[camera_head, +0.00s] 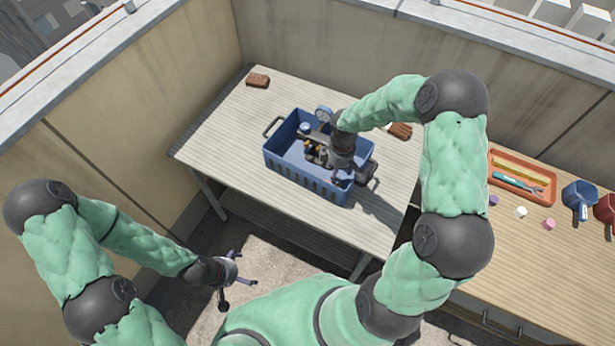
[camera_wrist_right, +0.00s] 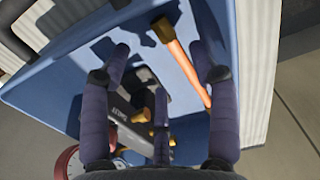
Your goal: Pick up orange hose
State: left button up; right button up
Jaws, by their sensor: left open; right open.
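The orange hose (camera_wrist_right: 185,65), a slim orange length with a brass-coloured end, lies inside the blue crate (camera_head: 321,178) in the right wrist view. I cannot make it out in the head view. My right gripper (camera_head: 343,181) is open over the right part of the crate. In the right wrist view the open fingers (camera_wrist_right: 160,62) show around a dark labelled item (camera_wrist_right: 128,117); the hose appears between them, nearer the right finger, and nothing is held. My left gripper (camera_head: 238,281) is open and empty, low in front of the table, away from the crate.
The crate stands on a slatted table (camera_head: 235,135) with other items inside, including a gauge (camera_head: 323,114). Brown blocks (camera_head: 258,80) lie on the table.

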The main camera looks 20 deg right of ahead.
jog(key=f+b, duration=0.1)
jog(key=f, duration=0.2)
jog(key=f+b, duration=0.1)
jog(key=f, duration=0.3)
jog(key=shift+w+a, duration=0.1)
jog(key=shift+a, duration=0.1)
jog(key=shift+r, duration=0.1)
grip_shut()
